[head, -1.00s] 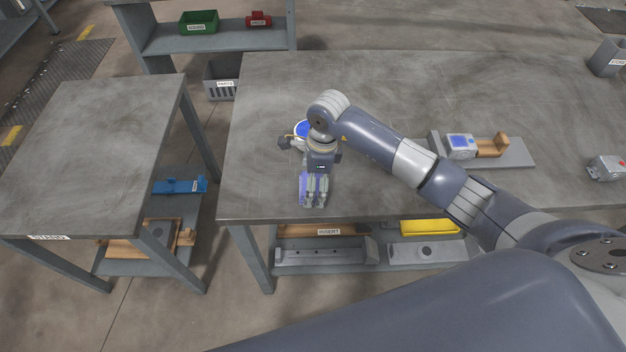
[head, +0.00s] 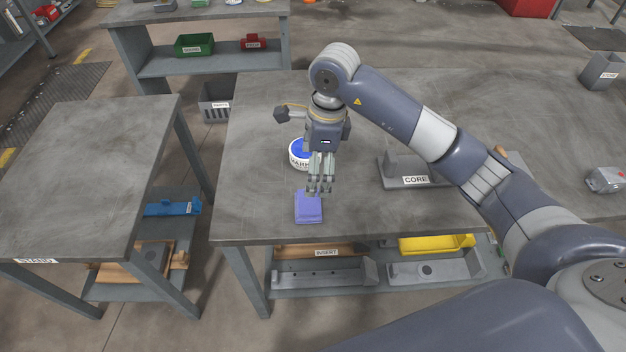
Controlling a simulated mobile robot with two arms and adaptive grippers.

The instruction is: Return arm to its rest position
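My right arm comes in from the right, and its gripper (head: 320,190) points down above the work table (head: 245,215). Its fingers look parted, with nothing between them. A purple block (head: 308,208) lies on the table near the front edge, just below and in front of the fingertips, apart from them as far as I can tell. A round white container with a blue top (head: 299,153) stands behind the gripper, partly hidden by it. My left gripper is not in view.
A small grey box with a red button (head: 606,180) stands at the right. A lower bare table (head: 90,170) is at left. The table's left part is clear.

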